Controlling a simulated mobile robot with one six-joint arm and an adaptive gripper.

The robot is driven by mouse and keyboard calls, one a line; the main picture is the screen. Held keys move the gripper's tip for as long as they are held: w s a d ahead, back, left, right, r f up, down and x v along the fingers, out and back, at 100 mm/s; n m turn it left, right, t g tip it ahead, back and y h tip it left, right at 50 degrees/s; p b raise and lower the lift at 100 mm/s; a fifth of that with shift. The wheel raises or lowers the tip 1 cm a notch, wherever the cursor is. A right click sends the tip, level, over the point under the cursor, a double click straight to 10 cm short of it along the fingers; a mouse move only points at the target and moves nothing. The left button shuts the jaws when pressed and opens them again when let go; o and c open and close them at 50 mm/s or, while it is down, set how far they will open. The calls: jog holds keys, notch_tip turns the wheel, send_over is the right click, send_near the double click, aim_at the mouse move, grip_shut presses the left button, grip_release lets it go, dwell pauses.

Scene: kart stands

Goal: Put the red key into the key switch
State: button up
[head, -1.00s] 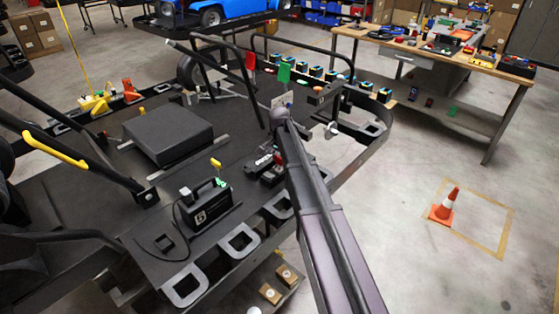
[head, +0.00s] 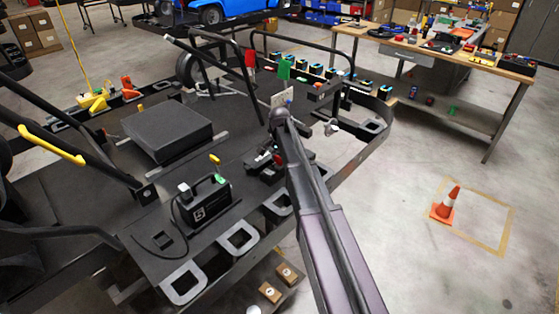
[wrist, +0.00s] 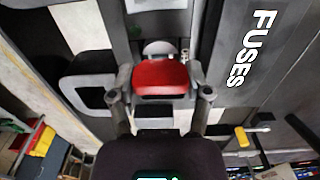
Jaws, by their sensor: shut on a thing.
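In the wrist view the red key (wrist: 160,77) has a rounded red head. It sits between the two fingertips of my gripper (wrist: 161,90), which is shut on it. A pale round piece (wrist: 158,48) lies just beyond the red head; I cannot tell whether it belongs to the key or to the key switch. In the head view my arm hides most of the gripper and the key. A dark unit with a small bit of red (head: 277,159) shows just left of the arm. I cannot make out the key switch for certain.
A dark panel marked FUSES (wrist: 250,48) lies to the right in the wrist view. In the head view a black box with a handle (head: 202,205) stands on the kart floor, with a black block (head: 167,135) behind it. A workbench (head: 460,55) stands back right.

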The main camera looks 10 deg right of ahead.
aim_at(279, 157)
jog(key=shift+f, duration=0.3)
jog(key=o, duration=1)
jog(key=shift+c, duration=0.2)
jog(key=shift+r, duration=0.2)
notch_tip(279, 157, up, 8)
jog(key=p, duration=0.8)
jog(key=shift+r, duration=0.2)
jog(key=s+n, duration=1)
jog(key=s, duration=1.9)
jog(key=shift+a+n, duration=0.35)
jog(key=shift+n, duration=0.05)
